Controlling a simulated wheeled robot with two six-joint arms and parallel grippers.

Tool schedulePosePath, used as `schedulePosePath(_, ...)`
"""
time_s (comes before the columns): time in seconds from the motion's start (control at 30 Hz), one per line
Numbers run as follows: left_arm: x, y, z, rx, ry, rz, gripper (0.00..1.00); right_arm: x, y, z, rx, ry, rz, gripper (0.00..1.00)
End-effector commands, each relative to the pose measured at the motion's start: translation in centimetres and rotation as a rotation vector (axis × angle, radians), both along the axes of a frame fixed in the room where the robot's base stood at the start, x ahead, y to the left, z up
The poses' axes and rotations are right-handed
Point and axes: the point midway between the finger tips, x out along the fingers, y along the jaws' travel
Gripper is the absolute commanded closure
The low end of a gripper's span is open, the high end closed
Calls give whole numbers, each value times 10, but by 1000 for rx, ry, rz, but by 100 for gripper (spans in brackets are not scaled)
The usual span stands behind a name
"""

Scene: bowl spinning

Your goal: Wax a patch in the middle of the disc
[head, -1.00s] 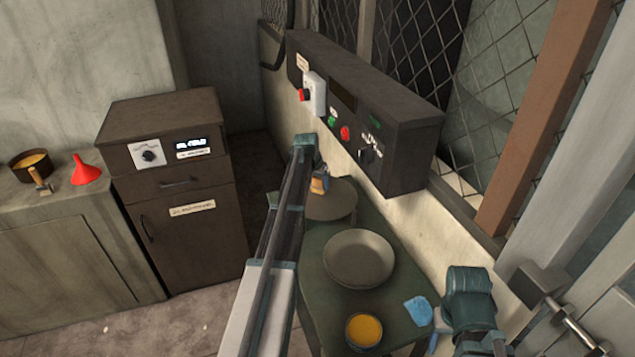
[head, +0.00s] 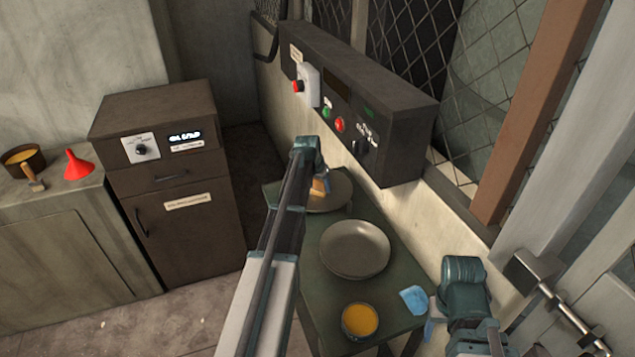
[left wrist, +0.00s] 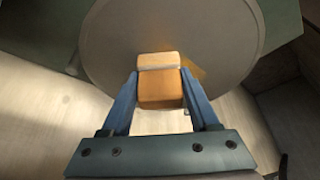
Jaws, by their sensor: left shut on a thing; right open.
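The round grey disc (head: 338,201) lies flat at the far end of the green bench. It also fills the upper middle of the left wrist view (left wrist: 115,50). My left gripper (head: 323,184) is shut on a tan-orange block (left wrist: 158,88) with a pale band across it. The block's far end is over the disc; I cannot tell for sure whether it touches. A faint yellowish smear (left wrist: 197,70) shows on the disc beside the block. My right gripper (head: 431,328) is open and empty at the bench's near right.
A shallow grey bowl (head: 355,249) stands on the bench, with a tin of yellow wax (head: 360,320) and a blue cloth (head: 414,299) nearer. A control box (head: 365,110) hangs on the wall behind. A brown cabinet (head: 172,210) stands left.

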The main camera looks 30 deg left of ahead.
Motion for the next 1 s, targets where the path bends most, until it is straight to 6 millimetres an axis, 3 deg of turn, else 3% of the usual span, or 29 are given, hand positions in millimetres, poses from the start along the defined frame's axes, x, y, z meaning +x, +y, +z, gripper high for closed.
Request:
schedulePosePath(0.8,-32,-36,0,-2,6,-3,100,0,0,1,0,0,0,41)
schedulePosePath(1.0,-32,-37,0,-2,5,-1,100,0,0,0,0,0,0,41)
